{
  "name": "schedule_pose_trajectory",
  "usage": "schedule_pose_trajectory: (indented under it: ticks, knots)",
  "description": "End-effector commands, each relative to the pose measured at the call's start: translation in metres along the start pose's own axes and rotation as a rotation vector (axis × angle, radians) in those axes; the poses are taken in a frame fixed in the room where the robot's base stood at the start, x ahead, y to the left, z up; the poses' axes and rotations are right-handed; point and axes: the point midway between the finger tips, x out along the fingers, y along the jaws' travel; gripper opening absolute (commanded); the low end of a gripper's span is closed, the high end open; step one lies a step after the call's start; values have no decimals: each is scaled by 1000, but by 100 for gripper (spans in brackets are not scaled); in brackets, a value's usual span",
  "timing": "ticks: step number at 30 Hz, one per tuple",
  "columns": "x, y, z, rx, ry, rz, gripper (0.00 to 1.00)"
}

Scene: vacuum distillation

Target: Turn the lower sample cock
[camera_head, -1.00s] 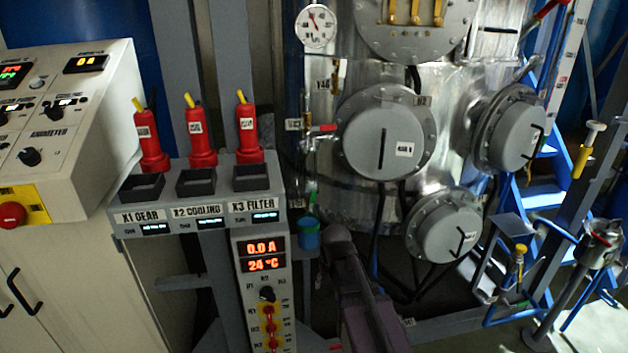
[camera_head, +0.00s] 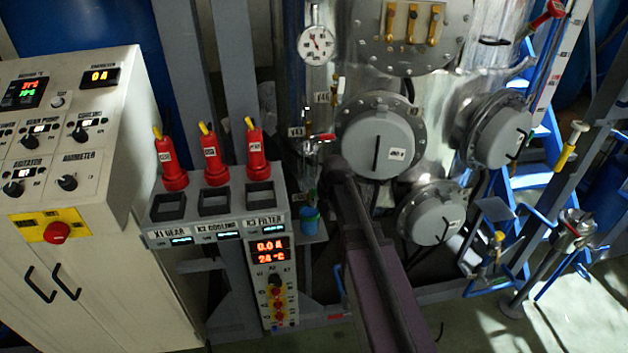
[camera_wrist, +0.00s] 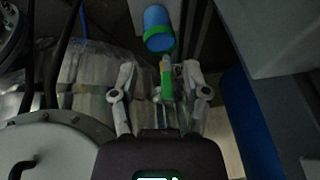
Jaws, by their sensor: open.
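The sample line runs down the left side of the metal vessel. A small red handle (camera_head: 322,137) shows high on it in the head view, with a slim green part (camera_head: 312,196) lower down, just above a blue cup (camera_head: 310,222). In the wrist view a green lever-like part (camera_wrist: 166,82), apparently the lower cock's handle, lies between the fingers of my gripper (camera_wrist: 160,70). The fingers are open, one on each side of it; I cannot tell whether they touch it. The blue cup with its green rim (camera_wrist: 158,25) is just beyond. My arm hides the gripper in the head view.
Round flanged covers (camera_head: 380,142) are on the vessel to the right. In the wrist view a grey post (camera_wrist: 268,35) is close on the right and a round cover (camera_wrist: 45,150) lower left.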

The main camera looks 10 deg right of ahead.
Motion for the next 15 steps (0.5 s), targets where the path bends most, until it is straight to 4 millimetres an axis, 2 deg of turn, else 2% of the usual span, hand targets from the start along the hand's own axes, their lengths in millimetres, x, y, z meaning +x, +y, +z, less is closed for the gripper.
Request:
schedule_pose_trajectory:
  ticks: [1,6,15]
  knots:
    - [-18,-2,-14,1,9,-3,60]
    - [-45,-3,-40,5,36,-10,60]
    - [-71,-4,-68,9,69,-18,60]
